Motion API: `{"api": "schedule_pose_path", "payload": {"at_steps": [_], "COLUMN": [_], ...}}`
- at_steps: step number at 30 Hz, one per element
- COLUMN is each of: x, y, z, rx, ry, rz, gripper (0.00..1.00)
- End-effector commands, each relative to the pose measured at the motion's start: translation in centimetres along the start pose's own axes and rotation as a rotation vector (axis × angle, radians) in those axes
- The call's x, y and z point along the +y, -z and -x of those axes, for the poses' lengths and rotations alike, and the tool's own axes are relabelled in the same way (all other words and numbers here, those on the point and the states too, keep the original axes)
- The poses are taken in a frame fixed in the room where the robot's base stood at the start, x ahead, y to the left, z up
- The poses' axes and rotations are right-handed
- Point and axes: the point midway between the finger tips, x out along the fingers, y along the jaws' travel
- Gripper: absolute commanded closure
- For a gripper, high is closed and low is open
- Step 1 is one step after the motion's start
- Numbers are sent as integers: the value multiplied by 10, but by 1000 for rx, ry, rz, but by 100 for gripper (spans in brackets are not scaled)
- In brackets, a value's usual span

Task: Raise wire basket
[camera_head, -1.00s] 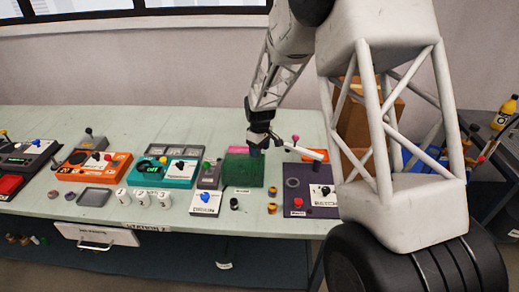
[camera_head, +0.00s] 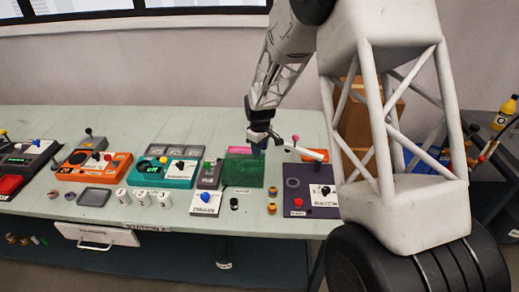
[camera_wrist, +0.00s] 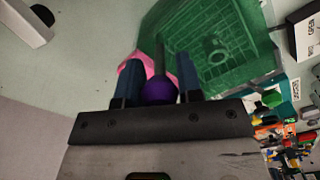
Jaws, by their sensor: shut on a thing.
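My gripper (camera_head: 257,146) is above the right side of a green see-through tank (camera_head: 243,171) on the table. In the wrist view its two dark fingers (camera_wrist: 158,62) are shut on a purple ball knob (camera_wrist: 159,91) at the end of a grey rod (camera_wrist: 160,48). The wire basket (camera_wrist: 195,42) shows as a grid inside the green tank, with a round object (camera_wrist: 214,47) in it. I cannot tell how high the basket sits or how the rod joins it. The fingers hide the knob in the head view.
A teal device (camera_head: 168,171) and an orange device (camera_head: 94,166) are to the left. The table front is partly clear.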

Motion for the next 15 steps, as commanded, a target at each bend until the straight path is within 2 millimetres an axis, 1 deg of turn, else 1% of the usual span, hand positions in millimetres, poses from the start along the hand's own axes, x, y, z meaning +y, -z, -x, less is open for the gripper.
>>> {"api": "schedule_pose_path", "payload": {"at_steps": [9,12,15], "x": [0,0,0], "y": [0,0,0], "z": [40,51,57], "rx": [2,1,1], "ry": [-1,0,0], "rz": [0,0,0], "gripper": [100,100,100]}}
